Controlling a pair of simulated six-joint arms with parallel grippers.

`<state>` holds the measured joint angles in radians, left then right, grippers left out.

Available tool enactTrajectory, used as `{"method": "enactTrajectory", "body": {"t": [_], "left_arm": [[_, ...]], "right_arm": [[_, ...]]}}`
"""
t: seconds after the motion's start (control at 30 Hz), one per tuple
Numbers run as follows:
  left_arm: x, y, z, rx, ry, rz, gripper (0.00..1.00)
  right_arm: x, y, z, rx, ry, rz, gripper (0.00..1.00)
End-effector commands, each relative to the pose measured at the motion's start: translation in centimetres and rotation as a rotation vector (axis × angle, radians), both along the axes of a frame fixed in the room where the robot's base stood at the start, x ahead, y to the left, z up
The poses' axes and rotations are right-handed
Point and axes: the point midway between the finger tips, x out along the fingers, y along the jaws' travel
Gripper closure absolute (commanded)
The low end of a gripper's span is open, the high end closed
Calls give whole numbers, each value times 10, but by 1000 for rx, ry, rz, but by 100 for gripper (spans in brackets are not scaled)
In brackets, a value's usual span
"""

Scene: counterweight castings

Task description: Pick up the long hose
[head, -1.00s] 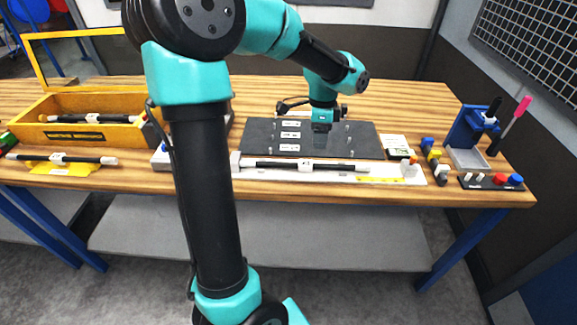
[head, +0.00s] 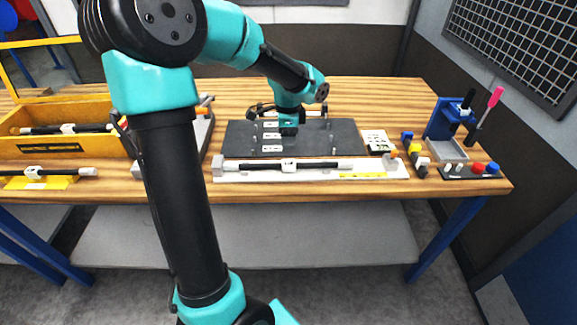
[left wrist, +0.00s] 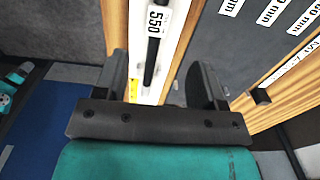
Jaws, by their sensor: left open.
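A black hose with a white label (head: 288,165) lies on a white measuring strip (head: 230,176) at the front of the table. In the left wrist view, the hose (left wrist: 151,62) carries a label reading 550. My left gripper (head: 288,132) hangs over the dark board just behind this hose. In the left wrist view, my left gripper (left wrist: 158,78) has its fingers apart, with the hose seen between them but not gripped. A second hose (head: 90,172) lies on a yellow stand, and a third hose (head: 90,128) is in a yellow tray. My right gripper is out of view.
The dark board (head: 345,135) with pegs and mm labels lies behind the strip. The yellow tray (head: 60,147) is at the left. The table behind the board looks clear.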

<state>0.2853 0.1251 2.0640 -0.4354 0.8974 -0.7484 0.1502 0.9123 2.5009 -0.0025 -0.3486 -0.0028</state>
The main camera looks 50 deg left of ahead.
Motion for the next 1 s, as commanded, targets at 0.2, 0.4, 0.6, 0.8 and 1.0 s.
{"method": "enactTrajectory", "body": {"t": [0.2,0.4,0.6,0.8,1.0], "left_arm": [[-1,0,-39,-2,4,-1,36],[0,0,-58,-1,1,-1,36],[0,0,-60,0,0,0,36],[0,-1,-62,-1,1,0,36],[-1,-2,-84,-2,5,-1,36]], "right_arm": [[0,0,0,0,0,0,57],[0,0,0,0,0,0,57],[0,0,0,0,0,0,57],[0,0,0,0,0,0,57],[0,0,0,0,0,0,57]]}}
